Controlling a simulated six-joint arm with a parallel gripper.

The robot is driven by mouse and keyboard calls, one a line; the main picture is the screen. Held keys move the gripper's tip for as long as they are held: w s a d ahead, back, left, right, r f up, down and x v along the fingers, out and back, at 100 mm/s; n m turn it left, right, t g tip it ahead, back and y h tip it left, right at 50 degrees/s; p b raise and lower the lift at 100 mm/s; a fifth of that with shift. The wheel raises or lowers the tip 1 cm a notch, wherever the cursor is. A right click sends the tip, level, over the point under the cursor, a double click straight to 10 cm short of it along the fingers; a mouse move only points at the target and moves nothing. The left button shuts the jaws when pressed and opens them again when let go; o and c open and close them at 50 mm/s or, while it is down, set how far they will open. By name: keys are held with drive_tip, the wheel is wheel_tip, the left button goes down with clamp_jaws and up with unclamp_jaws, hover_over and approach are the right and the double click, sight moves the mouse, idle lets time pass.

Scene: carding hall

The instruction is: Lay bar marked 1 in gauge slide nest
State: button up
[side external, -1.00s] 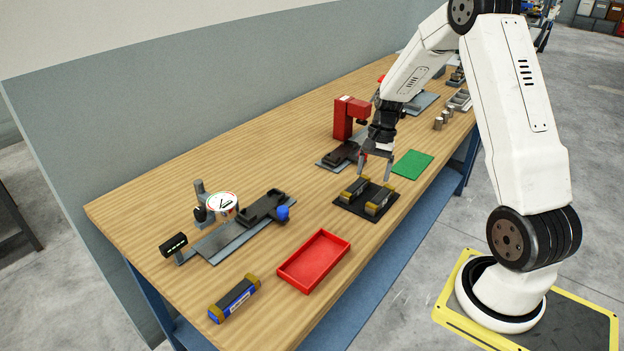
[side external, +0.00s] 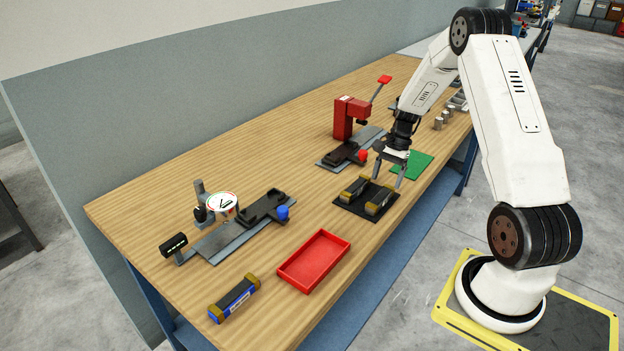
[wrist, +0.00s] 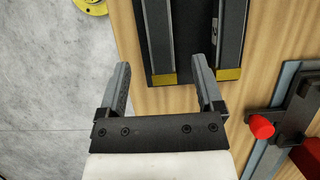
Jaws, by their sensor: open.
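Two dark bars with yellow ends lie side by side on a black mat (side external: 348,207): a rear bar (side external: 355,188) and a front bar (side external: 379,201). I cannot read a 1 on either. A third bar (side external: 234,298), with a blue label, lies at the table's near left. My gripper (side external: 389,181) is open and empty over the mat's right end. In the wrist view, the front bar (wrist: 158,38) lies ahead between the fingers, and the rear bar (wrist: 231,40) lies to the right. The gauge slide's black nest (side external: 263,207), by the dial gauge (side external: 222,204) and blue knob (side external: 283,212), looks empty.
An empty red tray (side external: 314,261) stands near the front edge. A red press (side external: 345,118) with its own black nest and red knob (side external: 362,156) stands behind the mat. A green mat (side external: 414,164) lies to the right. Bare wood separates the gauge and black mat.

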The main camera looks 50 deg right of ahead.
sight(381, 195)
drive_tip(key=shift+f, duration=0.1)
drive_tip(key=shift+x, duration=2.55)
drive_tip(key=shift+a, duration=0.1)
clamp_jaws()
